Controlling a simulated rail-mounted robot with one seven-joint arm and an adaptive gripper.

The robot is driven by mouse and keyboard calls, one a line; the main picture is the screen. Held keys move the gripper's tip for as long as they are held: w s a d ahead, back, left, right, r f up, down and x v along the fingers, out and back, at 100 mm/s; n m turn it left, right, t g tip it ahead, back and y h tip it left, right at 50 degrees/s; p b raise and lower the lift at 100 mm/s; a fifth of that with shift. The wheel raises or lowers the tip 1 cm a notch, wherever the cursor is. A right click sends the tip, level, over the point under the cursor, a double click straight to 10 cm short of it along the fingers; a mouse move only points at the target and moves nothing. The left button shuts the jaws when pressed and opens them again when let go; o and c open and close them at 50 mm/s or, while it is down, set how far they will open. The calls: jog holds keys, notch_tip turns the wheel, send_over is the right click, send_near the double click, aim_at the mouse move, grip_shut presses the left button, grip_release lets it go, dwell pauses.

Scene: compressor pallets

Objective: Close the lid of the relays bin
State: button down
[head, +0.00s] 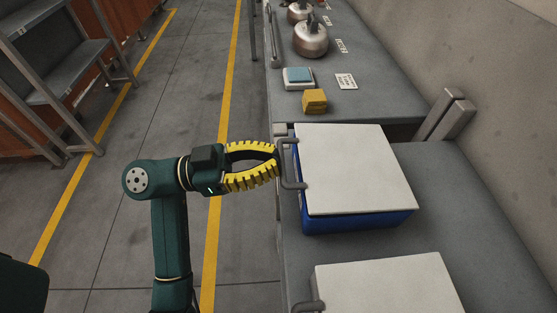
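A blue bin (360,221) with a flat white lid (355,170) stands on the grey bench. The lid lies over the top of the bin, with blue wall showing below its near and left edges. A grey handle (291,182) sticks out at its left side. My gripper (277,163), with yellow ribbed fingers, points right with its tips close beside this handle. Whether they touch it, and whether the tips meet, I cannot tell. No label naming the relays bin is readable.
A second white lid (385,285) with a handle (307,307) is at the bottom edge. Farther back on the bench are a yellow block (314,101), a blue-topped box (299,77) and metal compressors (311,41). A wall bounds the right.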

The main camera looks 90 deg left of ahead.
jog(key=shift+s+f+b, duration=0.1)
jog(key=shift+f+b, duration=0.6)
jog(key=shift+f, duration=0.3)
notch_tip(320, 180, up, 5)
jog(key=s+p, duration=0.1)
jog(key=p, duration=0.2)
jog(key=s+d+f, duration=0.1)
jog(key=s+f, duration=0.5)
jog(key=s, duration=0.2)
jog(key=shift+s+d, duration=0.15)
jog(key=shift+s, duration=0.05)
jog(key=shift+f, duration=0.1)
